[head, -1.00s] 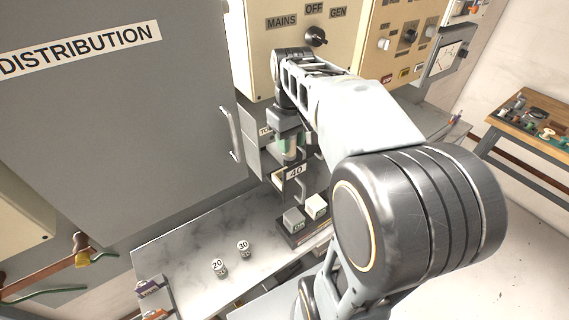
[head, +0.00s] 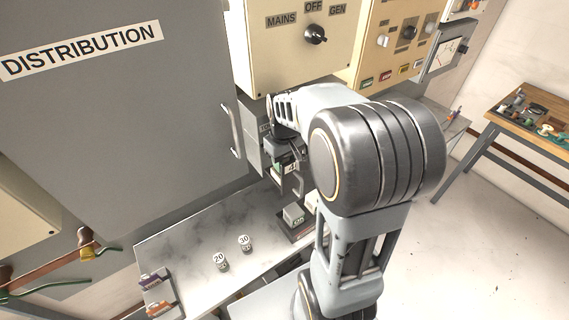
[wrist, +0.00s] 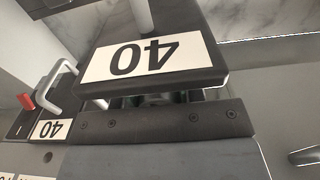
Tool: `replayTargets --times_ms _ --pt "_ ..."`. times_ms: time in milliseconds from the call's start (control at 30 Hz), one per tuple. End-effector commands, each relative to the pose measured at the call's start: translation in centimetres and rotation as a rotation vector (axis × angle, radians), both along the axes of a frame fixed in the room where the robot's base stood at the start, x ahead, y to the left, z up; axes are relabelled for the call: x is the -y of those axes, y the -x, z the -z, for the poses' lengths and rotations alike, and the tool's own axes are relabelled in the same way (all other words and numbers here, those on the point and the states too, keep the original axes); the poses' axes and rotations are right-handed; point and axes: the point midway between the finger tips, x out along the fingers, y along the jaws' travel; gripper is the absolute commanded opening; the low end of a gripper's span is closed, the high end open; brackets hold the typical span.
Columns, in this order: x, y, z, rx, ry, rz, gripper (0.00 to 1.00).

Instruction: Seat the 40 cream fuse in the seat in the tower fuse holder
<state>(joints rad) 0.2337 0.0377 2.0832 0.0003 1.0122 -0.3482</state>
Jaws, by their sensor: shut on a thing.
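My gripper (head: 279,158) is shut, pointing down at the tower fuse holder beside the grey cabinet. A small pale and green piece, which I take for the 40 cream fuse (head: 282,168), shows just under it. Most of the fuse is hidden, and I cannot tell whether it touches the seat. The black part of the holder with a white 40 label (head: 292,166) and a handle is close beside the gripper. In the wrist view the large 40 label (wrist: 140,58) lies right against the dark gripper bar (wrist: 165,121). The seat itself is hidden.
Fuses marked 20 (head: 221,261) and 30 (head: 245,243) stand on the marbled bench (head: 185,240). A grey block (head: 293,213) stands right of them. The distribution cabinet (head: 100,120) with its handle (head: 232,130) is left of my arm. A smaller 40 label (wrist: 51,128) shows at left in the wrist view.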

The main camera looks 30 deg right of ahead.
Motion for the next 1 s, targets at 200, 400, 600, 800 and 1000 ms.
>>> replayTargets --times_ms 200,400,600,800,1000 --pt "0.0 0.2 1.5 -0.009 -0.002 0.000 0.00" --pt "0.0 0.2 1.5 -0.008 -0.002 0.000 0.00" --pt "0.0 0.2 2.0 -0.008 -0.002 0.000 0.00" --pt "0.0 0.2 2.7 -0.009 -0.002 0.000 0.00" --pt "-0.1 0.3 2.9 -0.014 -0.003 0.000 0.40"
